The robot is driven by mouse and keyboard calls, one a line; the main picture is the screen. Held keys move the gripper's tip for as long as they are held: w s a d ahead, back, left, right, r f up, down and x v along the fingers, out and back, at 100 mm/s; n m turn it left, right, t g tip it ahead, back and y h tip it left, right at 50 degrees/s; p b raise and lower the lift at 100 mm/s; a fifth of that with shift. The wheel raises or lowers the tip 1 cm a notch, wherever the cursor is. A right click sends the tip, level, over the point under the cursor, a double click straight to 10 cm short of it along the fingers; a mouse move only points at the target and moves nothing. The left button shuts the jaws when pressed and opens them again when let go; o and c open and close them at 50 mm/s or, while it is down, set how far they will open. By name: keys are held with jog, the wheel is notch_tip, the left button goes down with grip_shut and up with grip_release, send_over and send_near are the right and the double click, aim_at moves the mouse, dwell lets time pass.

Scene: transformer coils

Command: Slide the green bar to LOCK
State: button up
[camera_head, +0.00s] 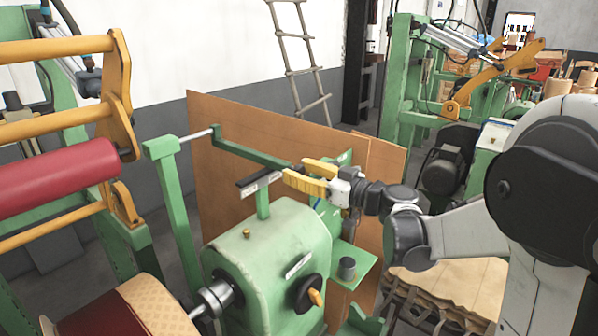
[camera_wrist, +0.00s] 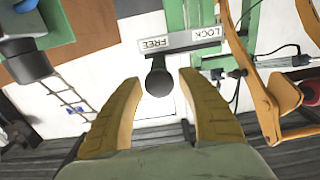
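The green bar (camera_head: 250,153) runs above the green machine housing, from a rod at the left toward my gripper in the head view. A label plate (camera_wrist: 182,47) reads FREE and LOCK upside down in the wrist view, with LOCK at the right. A black round knob (camera_wrist: 158,84) shows just below the FREE end. My gripper (camera_wrist: 160,80) is open, its yellow fingers on either side of the knob, with gaps visible. In the head view my gripper (camera_head: 298,175) is at the right end of the plate (camera_head: 262,183); the knob is hidden there.
The green machine housing (camera_head: 270,250) lies below my gripper. A brown board (camera_head: 225,180) stands behind it. A red roller (camera_head: 60,180) is at the left. A small dark cylinder (camera_head: 347,267) stands on a green shelf at the housing's right.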

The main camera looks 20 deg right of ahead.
grip_shut()
jog(key=s+a, duration=0.6)
jog(key=a, duration=0.2)
jog(key=shift+a, duration=0.15)
jog(key=shift+o, duration=0.2)
grip_release()
jog(key=o, duration=0.3)
jog(key=shift+s+a, duration=0.15)
jog(key=shift+a, duration=0.05)
jog(key=shift+d, duration=0.15)
